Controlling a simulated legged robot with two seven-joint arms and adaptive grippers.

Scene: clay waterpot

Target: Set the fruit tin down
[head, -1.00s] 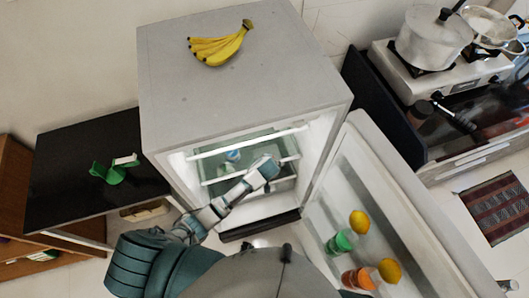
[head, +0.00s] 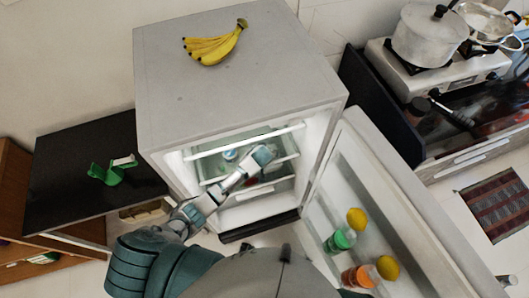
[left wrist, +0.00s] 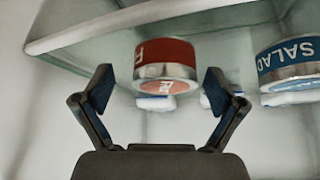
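The fruit tin (left wrist: 165,60), a short metal can with a red label showing an "F", is in the left wrist view, inside the fridge. My left gripper (left wrist: 160,92) is open, with its fingers spread on either side of the tin's near end and visible gaps between. In the head view my left gripper (head: 264,156) is inside the fridge (head: 222,55), and the fruit tin cannot be made out there. A blue-labelled tin reading "SALAD" (left wrist: 288,60) is to the right; a small blue-and-white item (head: 230,155) shows in the head view. My right gripper is out of view.
A glass shelf (left wrist: 85,48) with a white edge is close to the tins. The open fridge door (head: 400,210) holds lemons and jars on the right. Bananas (head: 215,45) lie on the fridge top. A black table (head: 75,195) with a green object stands left.

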